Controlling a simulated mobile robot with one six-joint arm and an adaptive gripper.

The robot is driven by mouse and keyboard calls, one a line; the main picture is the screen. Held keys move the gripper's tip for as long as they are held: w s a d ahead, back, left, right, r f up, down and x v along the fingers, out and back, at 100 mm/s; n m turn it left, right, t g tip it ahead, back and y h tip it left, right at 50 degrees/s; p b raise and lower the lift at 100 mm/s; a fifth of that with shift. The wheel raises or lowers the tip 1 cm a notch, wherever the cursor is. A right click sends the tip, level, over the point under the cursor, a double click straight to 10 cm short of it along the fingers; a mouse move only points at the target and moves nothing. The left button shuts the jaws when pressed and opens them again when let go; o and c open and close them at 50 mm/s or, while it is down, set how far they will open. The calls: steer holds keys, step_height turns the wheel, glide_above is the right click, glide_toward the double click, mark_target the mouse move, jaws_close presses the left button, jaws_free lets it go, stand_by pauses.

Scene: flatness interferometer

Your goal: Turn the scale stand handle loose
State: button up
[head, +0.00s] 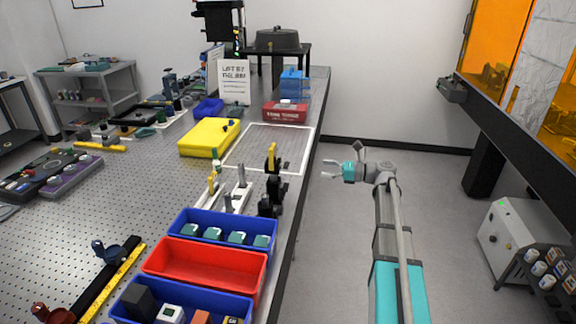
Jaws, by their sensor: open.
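My gripper (331,170) is open and empty, held out over the floor to the right of the long table, its fingers pointing left toward the table edge. A black upright stand (270,193) with a yellow upper part (272,157) stands near the table's right edge, left of my gripper and apart from it. It may be the scale stand. Its handle is too small to make out, and I cannot tell whether it is tight or loose.
Blue bins (222,232) and a red bin (205,268) line the table's near right edge. A yellow case (209,137), a white-framed grid (267,148) and a red box (285,111) lie farther back. The floor (340,220) beside the table is clear. An orange-panelled enclosure (492,45) stands right.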

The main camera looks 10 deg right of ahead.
mark_target(288, 164)
steer(key=x, duration=1.2)
steer(key=shift+w+a, duration=0.1)
steer(key=shift+a, duration=0.05)
